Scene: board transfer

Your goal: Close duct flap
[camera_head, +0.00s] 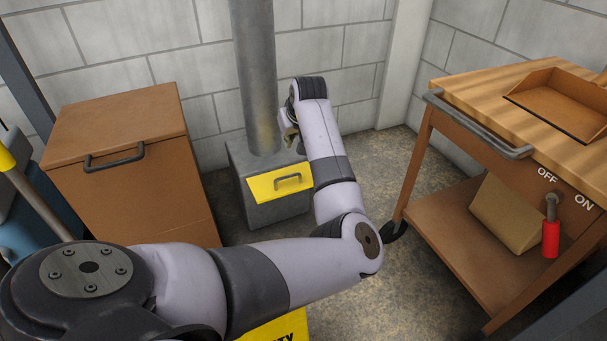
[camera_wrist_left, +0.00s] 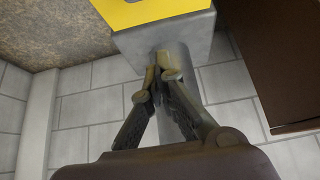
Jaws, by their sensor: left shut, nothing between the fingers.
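The duct is a grey metal pipe (camera_head: 256,75) that runs down into a grey box (camera_head: 276,214) on the floor by the back wall. A yellow flap (camera_head: 265,189) with a dark handle (camera_head: 288,182) sits at the box's upper front; I cannot tell its exact angle. The flap also shows at the top of the left wrist view (camera_wrist_left: 140,12). My left gripper (camera_head: 291,136) is above the flap, beside the pipe. In the left wrist view its fingers (camera_wrist_left: 163,72) are shut and empty, in front of the box (camera_wrist_left: 165,40). My right gripper is out of view.
A brown lidded bin (camera_head: 120,130) stands left of the duct. A wooden workbench (camera_head: 470,95) with a brown tray (camera_head: 560,95) and a red-handled ON/OFF lever (camera_head: 551,238) stands right.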

